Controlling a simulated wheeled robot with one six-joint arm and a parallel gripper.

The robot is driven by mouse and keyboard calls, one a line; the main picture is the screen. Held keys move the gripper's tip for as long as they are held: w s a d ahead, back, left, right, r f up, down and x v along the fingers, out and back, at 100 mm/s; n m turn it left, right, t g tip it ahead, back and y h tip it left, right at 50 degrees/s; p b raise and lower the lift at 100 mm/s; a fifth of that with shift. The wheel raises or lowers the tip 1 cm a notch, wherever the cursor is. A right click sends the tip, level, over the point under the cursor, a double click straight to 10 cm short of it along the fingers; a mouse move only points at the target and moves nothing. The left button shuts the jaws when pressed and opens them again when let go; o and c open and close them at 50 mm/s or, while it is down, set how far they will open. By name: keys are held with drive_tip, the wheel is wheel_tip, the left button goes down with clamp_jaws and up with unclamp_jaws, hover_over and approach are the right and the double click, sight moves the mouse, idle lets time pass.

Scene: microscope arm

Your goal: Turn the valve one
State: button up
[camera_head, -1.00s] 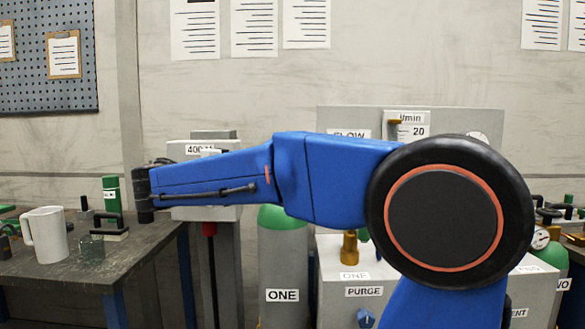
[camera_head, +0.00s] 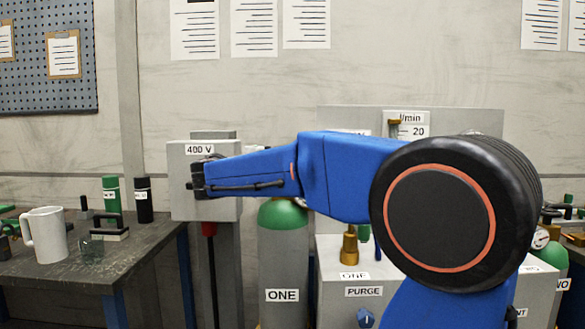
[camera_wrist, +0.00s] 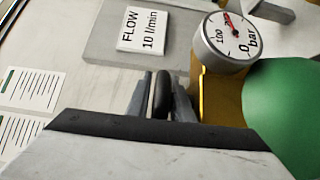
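The grey cylinder labelled ONE (camera_head: 282,262) has a green shoulder and stands behind my arm in the head view. Its valve top is hidden there by my blue arm. In the wrist view a green cylinder shoulder (camera_wrist: 285,110) is at the right, beside a brass valve body (camera_wrist: 221,98) with a round gauge (camera_wrist: 228,38). A dark rounded part (camera_wrist: 162,95), like a handwheel seen edge-on, sits between the fingers of my gripper (camera_wrist: 162,105). The fingers lie close on both sides of it. I cannot tell whether they press on it. My gripper is hidden in the head view.
A grey 400 V box (camera_head: 190,150) stands at the left, near my wrist. A white PURGE box (camera_head: 364,275) stands right of the cylinder. A bench (camera_head: 120,240) at far left holds a white mug (camera_head: 46,235) and bottles. A FLOW 10 l/min label (camera_wrist: 143,32) shows in the wrist view.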

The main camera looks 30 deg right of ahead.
clamp_jaws()
drive_tip(key=shift+d, duration=0.1)
drive_tip(key=shift+w+a+n+t+y, duration=0.15)
drive_tip(key=shift+w+n+t+y, duration=0.15)
drive_tip(key=shift+n+t+y, duration=0.6)
drive_tip(key=shift+w+a+n+t+y, duration=0.1)
drive_tip(key=shift+w+n+t+y, duration=0.2)
drive_tip(key=shift+n+t, duration=1.05)
drive_tip(key=shift+w+a+n+t+y, duration=0.2)
drive_tip(key=shift+n+t+y, duration=0.4)
drive_tip(key=shift+t, duration=1.15)
drive_tip(key=shift+w, duration=0.1)
